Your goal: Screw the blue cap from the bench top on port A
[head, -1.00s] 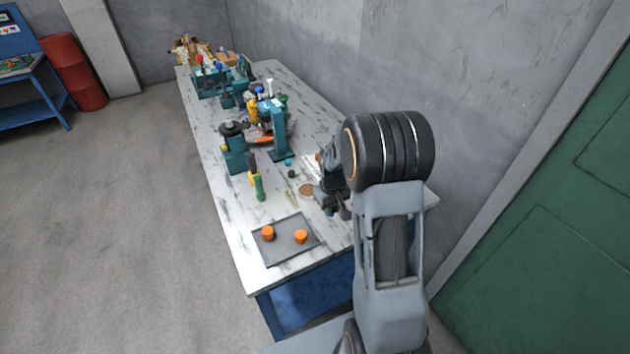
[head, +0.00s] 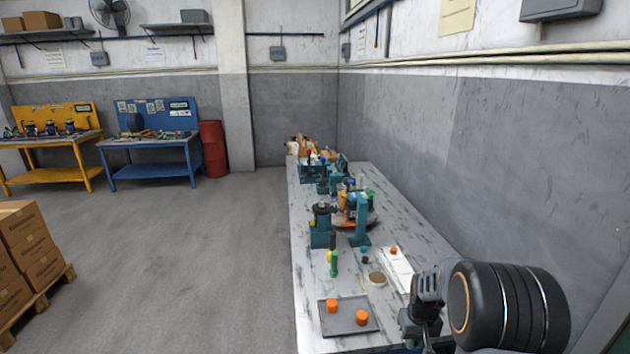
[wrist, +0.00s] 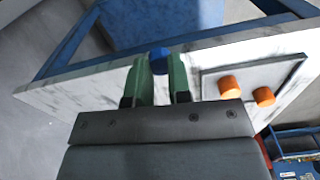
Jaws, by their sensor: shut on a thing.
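The blue cap (wrist: 158,61) is between the green fingertips of my gripper (wrist: 159,72) in the wrist view. The gripper is shut on it and holds it over the front part of the bench. In the head view, my gripper (head: 418,328) is at the lower right, right of the grey tray; the cap cannot be made out there. The marble-topped bench (head: 306,290) carries a cluster of teal, yellow and black parts (head: 350,205) farther back. Port A cannot be picked out at this size.
The grey tray (head: 345,328) holds two orange caps (head: 332,306) and also shows in the wrist view (wrist: 288,72). A green-handled tool (head: 334,264), a round brown disc (head: 377,279) and a white strip with an orange piece (head: 393,251) lie nearby. A wall borders the bench's right.

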